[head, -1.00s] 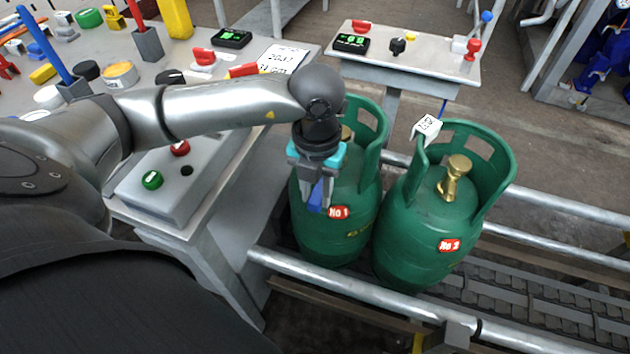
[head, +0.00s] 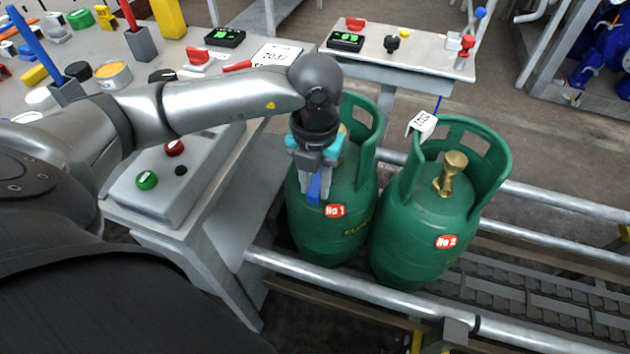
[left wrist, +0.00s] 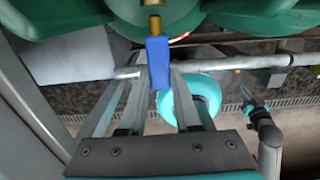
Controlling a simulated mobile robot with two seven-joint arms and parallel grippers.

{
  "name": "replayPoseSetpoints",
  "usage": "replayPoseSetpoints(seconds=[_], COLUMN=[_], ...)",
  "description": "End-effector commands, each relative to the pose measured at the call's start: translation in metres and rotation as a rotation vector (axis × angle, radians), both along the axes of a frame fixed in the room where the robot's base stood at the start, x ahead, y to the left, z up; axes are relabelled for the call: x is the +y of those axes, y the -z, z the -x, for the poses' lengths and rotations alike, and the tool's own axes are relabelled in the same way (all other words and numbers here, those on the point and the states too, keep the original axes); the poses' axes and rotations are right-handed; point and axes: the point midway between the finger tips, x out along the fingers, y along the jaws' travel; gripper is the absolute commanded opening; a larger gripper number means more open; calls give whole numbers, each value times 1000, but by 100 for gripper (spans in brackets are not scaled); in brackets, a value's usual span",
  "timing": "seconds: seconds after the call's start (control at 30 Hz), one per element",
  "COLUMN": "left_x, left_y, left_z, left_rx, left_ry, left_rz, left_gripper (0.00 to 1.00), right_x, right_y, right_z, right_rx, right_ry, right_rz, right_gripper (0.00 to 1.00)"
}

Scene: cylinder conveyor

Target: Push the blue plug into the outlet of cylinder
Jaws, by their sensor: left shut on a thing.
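My left gripper (head: 315,192) is shut on the blue plug (head: 314,188), beside the upper body of the green cylinder labelled No 1 (head: 320,235). In the left wrist view the plug (left wrist: 158,62) sits between the two fingers. The brass outlet (left wrist: 153,24) of the cylinder is just past the plug's far end and lined up closely with it. They look in contact, but I cannot tell how far the plug is on. In the head view my gripper hides this outlet.
A second green cylinder, No 2 (head: 415,225), with a brass valve (head: 452,172) and a white tag (head: 422,124), stands close on the right. Metal rails (head: 350,288) flank the conveyor (head: 540,290). A grey control box (head: 165,185) with buttons is at left.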

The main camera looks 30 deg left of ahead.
Motion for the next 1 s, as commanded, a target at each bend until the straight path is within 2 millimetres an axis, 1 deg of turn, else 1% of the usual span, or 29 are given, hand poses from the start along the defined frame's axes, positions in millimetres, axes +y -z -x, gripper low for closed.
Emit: replayPoseSetpoints(seconds=[0.57, 1.0], left_x=[0, 2], left_y=[0, 0], left_z=[0, -11], left_rx=[0, -1], left_ry=[0, 0], left_rz=[0, 1], left_gripper=[0, 0], right_x=[1, 0], right_y=[-1, 2], right_z=[-7, -5], right_rx=[-9, -7], right_ry=[-2, -1], right_rz=[0, 0], right_gripper=[0, 0])
